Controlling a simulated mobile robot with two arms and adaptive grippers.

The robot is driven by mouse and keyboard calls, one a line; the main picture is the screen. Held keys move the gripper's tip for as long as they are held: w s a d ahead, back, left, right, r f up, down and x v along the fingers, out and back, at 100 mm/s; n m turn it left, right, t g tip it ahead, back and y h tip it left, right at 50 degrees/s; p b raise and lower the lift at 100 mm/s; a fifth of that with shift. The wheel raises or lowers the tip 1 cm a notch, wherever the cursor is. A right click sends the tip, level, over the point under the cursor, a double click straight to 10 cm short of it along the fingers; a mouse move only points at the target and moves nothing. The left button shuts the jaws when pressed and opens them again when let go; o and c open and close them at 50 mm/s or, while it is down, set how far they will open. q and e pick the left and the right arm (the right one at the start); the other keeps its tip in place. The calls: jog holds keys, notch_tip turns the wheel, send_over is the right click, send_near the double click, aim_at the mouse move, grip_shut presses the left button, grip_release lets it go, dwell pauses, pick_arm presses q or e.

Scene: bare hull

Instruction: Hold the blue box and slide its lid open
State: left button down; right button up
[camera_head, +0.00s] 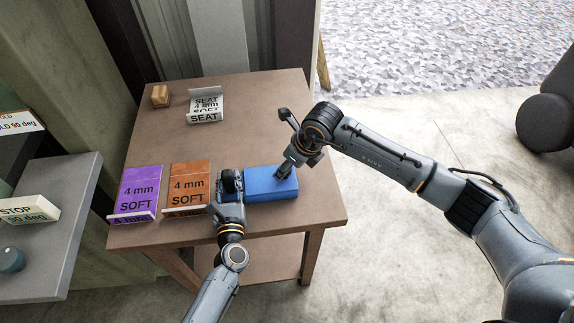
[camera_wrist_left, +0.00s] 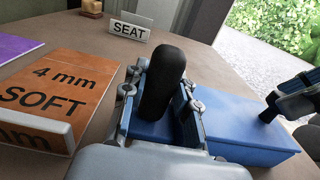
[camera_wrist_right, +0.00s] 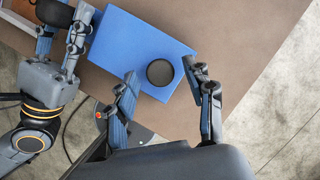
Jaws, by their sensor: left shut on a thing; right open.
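The blue box (camera_head: 272,190) lies near the table's front edge; it also shows in the left wrist view (camera_wrist_left: 235,122) and the right wrist view (camera_wrist_right: 125,40). My left gripper (camera_head: 230,184) is shut at the box's left end, its fingers on either side of an upright black rounded post (camera_wrist_left: 163,80). My right gripper (camera_head: 286,168) is open over the box's right end. In the right wrist view a dark round knob or recess (camera_wrist_right: 160,72) on the blue top lies between its fingertips. I cannot make out a lid seam or a gap.
Purple (camera_head: 139,190) and orange (camera_head: 190,184) "4 mm SOFT" boards lie left of the box on the brown table (camera_head: 260,110). A "SEAT" sign (camera_head: 205,103) and a small wooden block (camera_head: 160,95) stand at the back. The table's back right is clear.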

jog(key=shift+w+a+f, duration=0.1)
jog(key=shift+f, duration=0.3)
grip_shut()
jog(key=d, duration=0.7)
jog(key=w+d, duration=0.1)
jog(key=d, duration=0.3)
jog(key=shift+d, duration=0.25)
pick_arm(q)
jog(key=shift+a, duration=0.1)
pick_arm(e)
jog(key=shift+s, duration=0.1)
grip_release()
jog(key=shift+a, duration=0.1)
